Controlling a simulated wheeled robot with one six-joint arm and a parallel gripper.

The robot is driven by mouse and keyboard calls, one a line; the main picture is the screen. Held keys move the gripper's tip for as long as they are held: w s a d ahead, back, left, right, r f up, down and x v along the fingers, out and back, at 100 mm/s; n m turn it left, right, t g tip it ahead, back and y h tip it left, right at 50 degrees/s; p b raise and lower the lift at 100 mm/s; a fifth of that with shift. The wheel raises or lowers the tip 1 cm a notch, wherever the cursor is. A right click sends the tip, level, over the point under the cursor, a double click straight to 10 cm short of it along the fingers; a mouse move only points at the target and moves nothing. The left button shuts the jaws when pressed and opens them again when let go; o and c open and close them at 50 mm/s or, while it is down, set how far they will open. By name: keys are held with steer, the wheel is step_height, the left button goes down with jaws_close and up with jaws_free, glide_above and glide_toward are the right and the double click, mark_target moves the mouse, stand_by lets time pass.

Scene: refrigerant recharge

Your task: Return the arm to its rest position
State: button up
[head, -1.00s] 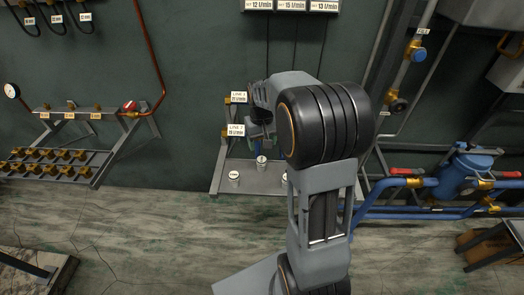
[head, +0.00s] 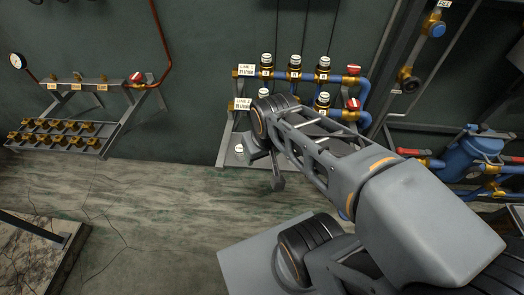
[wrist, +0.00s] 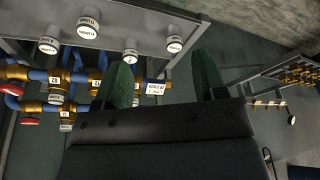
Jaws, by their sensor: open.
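My arm is bent, with its elbow to the right and its forearm pointing left in the head view. My gripper (head: 264,168) hangs in front of the lower shelf of the labelled pipe stand. In the wrist view its two dark green fingers (wrist: 163,78) stand wide apart with nothing between them. The pipe stand (head: 228,135) carries LINE 1 and LINE 2 labels and white-capped valves (head: 295,60). My forearm hides part of its lower row and shelf. The wrist view shows the stand upside down, with several round white caps (wrist: 130,50) on its shelf.
A rack (head: 100,142) with several brass fittings stands at the left wall. Blue pipework with a blue vessel (head: 478,155) is on the right, near my elbow. A slab-topped table (head: 25,265) is at the lower left. The floor between is clear.

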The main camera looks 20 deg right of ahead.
steer(key=shift+r, duration=0.1)
stand_by(0.3)
step_height(320, 180, up, 7)
steer(key=p, duration=0.5)
stand_by(0.4)
steer(key=shift+s+d+f+t, duration=0.1)
steer(key=shift+f+t, duration=0.15)
steer(key=shift+t, duration=0.05)
